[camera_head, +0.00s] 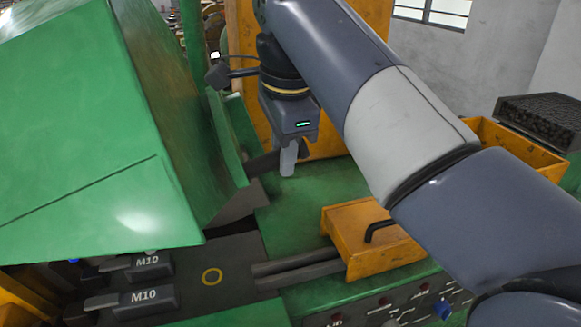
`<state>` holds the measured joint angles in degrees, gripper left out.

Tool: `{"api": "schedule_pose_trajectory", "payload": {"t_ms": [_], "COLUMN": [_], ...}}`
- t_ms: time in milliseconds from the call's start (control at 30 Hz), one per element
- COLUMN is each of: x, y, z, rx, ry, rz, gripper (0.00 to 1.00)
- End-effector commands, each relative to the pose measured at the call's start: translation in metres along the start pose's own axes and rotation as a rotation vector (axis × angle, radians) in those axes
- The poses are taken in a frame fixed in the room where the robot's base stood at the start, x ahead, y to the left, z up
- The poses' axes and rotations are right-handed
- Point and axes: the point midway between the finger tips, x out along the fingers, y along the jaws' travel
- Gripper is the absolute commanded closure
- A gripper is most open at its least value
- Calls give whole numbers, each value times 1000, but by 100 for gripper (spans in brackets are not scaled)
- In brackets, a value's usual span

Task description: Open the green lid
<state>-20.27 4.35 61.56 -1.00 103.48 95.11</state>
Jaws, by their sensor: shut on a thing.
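The large green lid (80,120) fills the left of the head view. Its sloping face hangs over a dark machine bed, with a gap under its lower edge. A dark bar (262,164) sticks out by the lid's right side, towards my gripper. My gripper (287,170) points down over the green machine top, right of the lid. Its pale fingers are shut on the dark bar's end; the exact contact is partly hidden by the fingers.
An orange box (345,240) with a dark handle stands on the green machine top (310,205). Grey blocks marked M10 (145,298) lie at lower left. An orange bin (515,145) and a dark crate (540,115) are at right. My arm crosses the right half.

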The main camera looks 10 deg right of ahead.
Motion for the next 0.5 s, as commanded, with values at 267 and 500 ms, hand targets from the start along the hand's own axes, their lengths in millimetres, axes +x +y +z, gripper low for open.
{"api": "schedule_pose_trajectory", "payload": {"t_ms": [267,500], "x": [-33,-43], "y": [-8,-12], "z": [10,13], "rx": [-1,1], "ry": [0,1], "rz": [-10,-10], "gripper": [100,100]}}
